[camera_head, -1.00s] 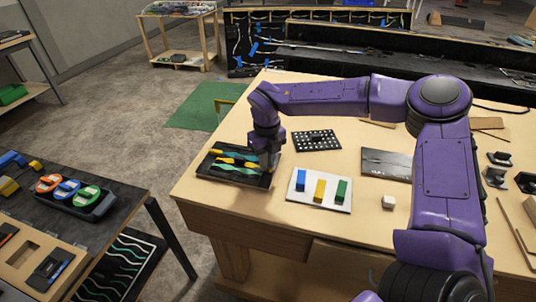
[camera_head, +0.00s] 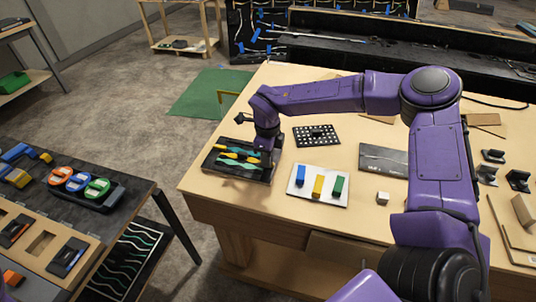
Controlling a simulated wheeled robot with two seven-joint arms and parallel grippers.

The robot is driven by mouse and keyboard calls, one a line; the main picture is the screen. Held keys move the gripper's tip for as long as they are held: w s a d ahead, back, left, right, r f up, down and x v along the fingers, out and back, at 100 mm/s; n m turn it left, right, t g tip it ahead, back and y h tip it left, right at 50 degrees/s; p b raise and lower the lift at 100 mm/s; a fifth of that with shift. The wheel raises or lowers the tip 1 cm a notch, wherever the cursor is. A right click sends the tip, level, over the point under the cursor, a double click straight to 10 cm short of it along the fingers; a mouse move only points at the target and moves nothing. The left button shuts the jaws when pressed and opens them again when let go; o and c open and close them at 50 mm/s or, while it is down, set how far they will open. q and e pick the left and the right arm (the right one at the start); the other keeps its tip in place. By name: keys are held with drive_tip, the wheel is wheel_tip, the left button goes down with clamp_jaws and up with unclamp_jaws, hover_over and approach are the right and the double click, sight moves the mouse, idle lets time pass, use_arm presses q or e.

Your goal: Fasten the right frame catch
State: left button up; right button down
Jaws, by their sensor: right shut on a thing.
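The black frame (camera_head: 210,166) lies at the left end of the wooden table, with yellow and teal pieces (camera_head: 240,154) inside it. My right gripper (camera_head: 267,163) points down at the frame's right side. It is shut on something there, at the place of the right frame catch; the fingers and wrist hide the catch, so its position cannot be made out. My left gripper is not in view.
A white board (camera_head: 309,194) with blue, yellow and green blocks lies right of the frame. A black perforated plate (camera_head: 316,136) lies behind it. A small white cube (camera_head: 383,198) and a dark panel (camera_head: 384,160) are further right. A dark side table (camera_head: 125,190) stands left, across a gap.

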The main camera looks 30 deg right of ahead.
drive_tip(key=shift+s+f, duration=0.15)
drive_tip(key=shift+f, duration=0.1)
drive_tip(key=c, duration=1.1)
unclamp_jaws()
drive_tip(key=shift+a, duration=0.1)
drive_tip(key=shift+c, duration=0.2)
drive_tip(key=shift+w, duration=0.25)
drive_tip(key=shift+r, duration=0.1)
wheel_tip(320, 180, up, 10)
drive_tip(key=b, duration=0.2)
drive_tip(key=shift+r+b, duration=0.2)
drive_tip(key=shift+b, duration=0.1)
